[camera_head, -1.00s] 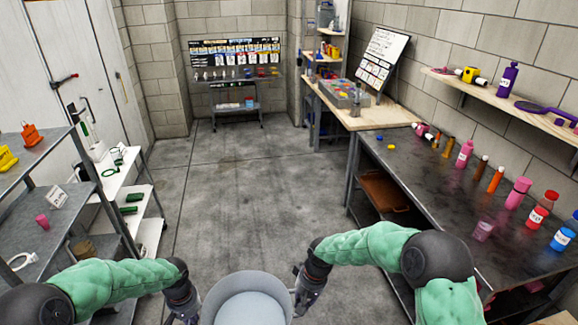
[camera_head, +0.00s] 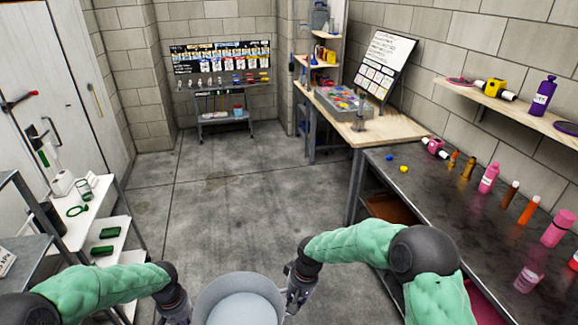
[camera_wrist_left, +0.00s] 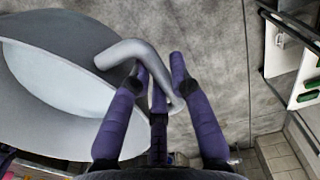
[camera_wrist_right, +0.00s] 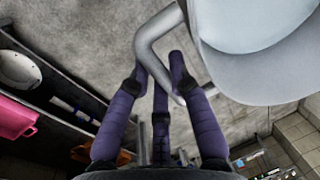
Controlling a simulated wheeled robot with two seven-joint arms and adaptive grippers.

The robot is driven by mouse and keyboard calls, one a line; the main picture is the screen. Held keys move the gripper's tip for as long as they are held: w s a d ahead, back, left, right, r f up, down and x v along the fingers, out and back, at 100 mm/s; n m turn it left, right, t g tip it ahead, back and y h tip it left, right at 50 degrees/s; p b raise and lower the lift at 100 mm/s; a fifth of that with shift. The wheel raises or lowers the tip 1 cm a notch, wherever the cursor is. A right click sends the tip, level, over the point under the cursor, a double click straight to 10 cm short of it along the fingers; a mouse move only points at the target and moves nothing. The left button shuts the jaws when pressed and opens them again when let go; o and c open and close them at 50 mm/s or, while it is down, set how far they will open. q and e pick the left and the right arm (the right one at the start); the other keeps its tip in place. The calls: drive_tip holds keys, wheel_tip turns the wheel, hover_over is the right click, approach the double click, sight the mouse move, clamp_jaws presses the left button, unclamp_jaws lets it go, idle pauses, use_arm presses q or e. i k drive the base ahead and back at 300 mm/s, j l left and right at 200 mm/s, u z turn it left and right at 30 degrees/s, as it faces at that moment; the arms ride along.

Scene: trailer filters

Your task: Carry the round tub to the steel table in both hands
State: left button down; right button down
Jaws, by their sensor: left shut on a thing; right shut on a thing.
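The round grey tub (camera_head: 238,301) is at the bottom middle of the head view, held up between my two grippers. It looks empty inside, and its lower part is cut off by the frame. My left gripper (camera_wrist_left: 160,80) is shut on the tub's bent handle (camera_wrist_left: 128,54). My right gripper (camera_wrist_right: 160,75) is shut on the opposite handle (camera_wrist_right: 150,45). The tub's wall also shows in the left wrist view (camera_wrist_left: 60,85) and the right wrist view (camera_wrist_right: 265,70). A dark metal-topped table (camera_head: 440,210), probably the steel table, runs along the right wall.
Several bottles, including a pink one (camera_head: 488,178), stand along the dark table's back. A wooden bench (camera_head: 385,128) adjoins its far end. White shelves (camera_head: 95,225) stand at left. A small rack (camera_head: 222,105) stands at the back wall. The floor (camera_head: 225,195) between is clear.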

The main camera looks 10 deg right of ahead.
sight(455, 212)
drive_tip(key=i+j+z, duration=0.2)
drive_tip(key=i, duration=0.75)
drive_tip(key=i+z, duration=0.2)
drive_tip(key=z, duration=0.15)
drive_tip(key=i+j+z, duration=0.1)
drive_tip(key=z, duration=0.25)
drive_tip(key=i+j+z, duration=0.2)
drive_tip(key=z, duration=0.15)
drive_tip(key=i+j+z, duration=0.15)
drive_tip(key=z, duration=0.2)
drive_tip(key=i+j+z, duration=0.15)
drive_tip(key=z, duration=0.25)
drive_tip(key=i+j+z, duration=0.1)
drive_tip(key=z, duration=0.25)
drive_tip(key=i+j+z, duration=0.15)
drive_tip(key=j+z, duration=0.2)
drive_tip(key=i+j+z, duration=0.1)
drive_tip(key=j+z, duration=0.2)
drive_tip(key=i, duration=1.4)
